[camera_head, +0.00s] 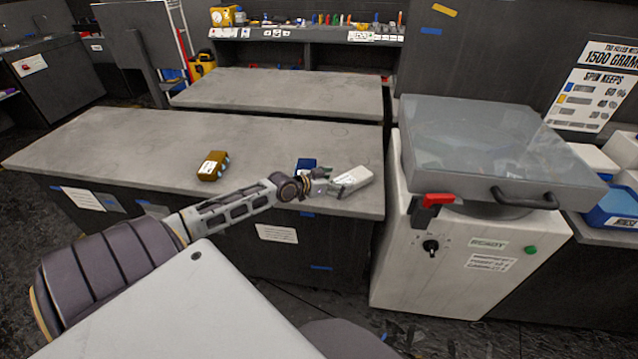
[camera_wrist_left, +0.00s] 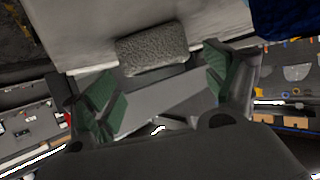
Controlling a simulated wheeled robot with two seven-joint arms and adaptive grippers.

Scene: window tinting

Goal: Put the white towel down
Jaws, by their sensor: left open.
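The white towel (camera_head: 353,178) is a small folded block on the grey counter, near its right end and front edge. In the left wrist view the towel (camera_wrist_left: 152,48) looks fluffy and lies just beyond the fingertips, toward the top middle. My left gripper (camera_head: 335,186) reaches in from the left, at the towel's left side. In the left wrist view its green-padded fingers (camera_wrist_left: 160,84) are spread wide with nothing between them. I cannot tell whether a finger touches the towel. My right gripper is not in view.
A dark blue item (camera_head: 306,164) lies behind my left wrist. A brown-yellow item (camera_head: 212,166) stands farther left on the counter (camera_head: 120,150). A white machine (camera_head: 455,250) with a grey lid and red handle (camera_head: 437,200) stands right of the counter, across a narrow gap.

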